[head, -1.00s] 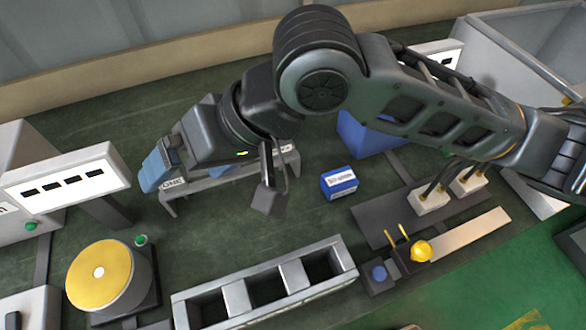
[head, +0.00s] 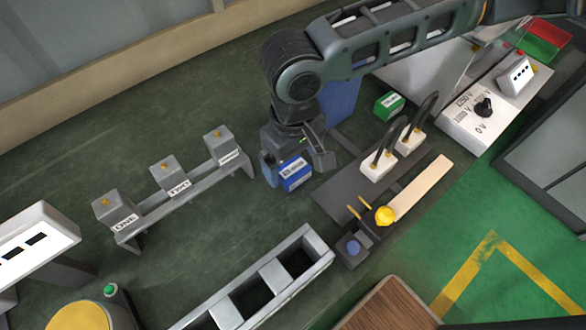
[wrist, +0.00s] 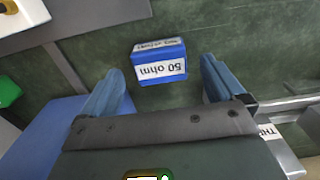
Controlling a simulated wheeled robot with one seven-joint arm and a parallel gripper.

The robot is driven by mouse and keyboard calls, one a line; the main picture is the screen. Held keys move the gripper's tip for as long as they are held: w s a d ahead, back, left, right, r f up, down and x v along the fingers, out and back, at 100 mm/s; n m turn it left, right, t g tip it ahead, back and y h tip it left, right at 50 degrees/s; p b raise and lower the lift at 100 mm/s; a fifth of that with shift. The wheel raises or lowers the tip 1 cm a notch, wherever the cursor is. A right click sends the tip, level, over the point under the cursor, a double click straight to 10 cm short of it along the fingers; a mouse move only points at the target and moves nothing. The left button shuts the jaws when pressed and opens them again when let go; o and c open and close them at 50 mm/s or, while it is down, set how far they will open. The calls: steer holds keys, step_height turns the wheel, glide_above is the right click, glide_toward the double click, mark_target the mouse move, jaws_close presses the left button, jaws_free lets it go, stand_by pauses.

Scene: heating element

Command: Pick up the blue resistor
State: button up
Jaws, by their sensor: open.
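The blue resistor (head: 294,174) is a small blue block with a white label, standing on the dark green bench top. In the wrist view the blue resistor (wrist: 159,62) has a label reading "50 ohm", upside down, and lies ahead of and between the two blue fingers. My gripper (head: 294,167) is close beside it in the head view. My gripper (wrist: 160,85) is open and empty in the wrist view, with a finger on each side and clear space to the block.
A rack (head: 180,192) with several grey labelled blocks stands left. A grey three-slot tray (head: 318,246) lies in front. A green block (head: 389,104) and white terminals (head: 379,166) with dark cables are to the right. A blue surface (wrist: 60,125) lies at the wrist view's left.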

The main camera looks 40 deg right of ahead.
mark_target(293, 168)
steer(key=shift+f, duration=1.6)
steer(key=c, duration=1.1)
steer(key=shift+r, duration=0.1)
